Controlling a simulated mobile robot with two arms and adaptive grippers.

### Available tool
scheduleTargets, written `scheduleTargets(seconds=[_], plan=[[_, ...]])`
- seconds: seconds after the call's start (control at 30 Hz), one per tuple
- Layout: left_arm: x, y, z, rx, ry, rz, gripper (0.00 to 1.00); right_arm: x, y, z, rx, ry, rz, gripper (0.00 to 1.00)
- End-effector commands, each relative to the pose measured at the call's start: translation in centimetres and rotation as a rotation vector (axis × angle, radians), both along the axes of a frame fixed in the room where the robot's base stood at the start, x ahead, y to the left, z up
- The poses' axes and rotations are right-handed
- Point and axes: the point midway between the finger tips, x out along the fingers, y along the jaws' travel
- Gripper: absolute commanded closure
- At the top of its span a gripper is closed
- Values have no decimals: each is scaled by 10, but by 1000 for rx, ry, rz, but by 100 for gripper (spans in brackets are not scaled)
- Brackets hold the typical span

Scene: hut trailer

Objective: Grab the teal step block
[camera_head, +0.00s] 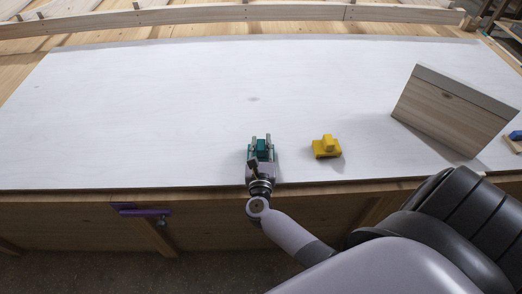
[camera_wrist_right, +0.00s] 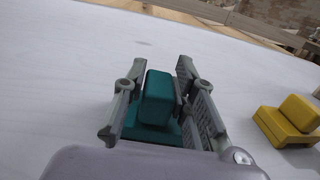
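The teal step block (camera_head: 262,149) stands on the white tabletop near its front edge, left of a similar yellow block. My right gripper (camera_head: 261,142) reaches over the front edge, with its fingers on either side of the teal block. In the right wrist view, the teal block (camera_wrist_right: 156,98) sits between the two spread fingers (camera_wrist_right: 161,85), its raised step upright. A narrow gap shows at the right finger; contact at the left finger is unclear. The palm hides the block's near lower part. My left gripper is in neither view.
A yellow step block (camera_head: 326,147) stands right of my right gripper, also visible in the right wrist view (camera_wrist_right: 289,121). A slanted wooden board box (camera_head: 453,110) stands farther right. The white tabletop (camera_head: 150,110) is clear on the left. A purple clamp (camera_head: 146,212) is on the front side.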

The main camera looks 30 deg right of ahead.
Motion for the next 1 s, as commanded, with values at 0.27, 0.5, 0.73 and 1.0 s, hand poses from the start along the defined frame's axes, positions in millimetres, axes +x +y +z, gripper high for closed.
scheduleTargets(seconds=[0.27,0.5,0.73,1.0], plan=[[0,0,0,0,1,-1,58,0,0,0,0,0,0,95],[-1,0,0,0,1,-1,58,0,0,0,0,0,0,100],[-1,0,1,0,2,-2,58,0,0,3,1,-1,0,100],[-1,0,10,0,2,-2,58,0,1,42,4,-5,-2,100]])
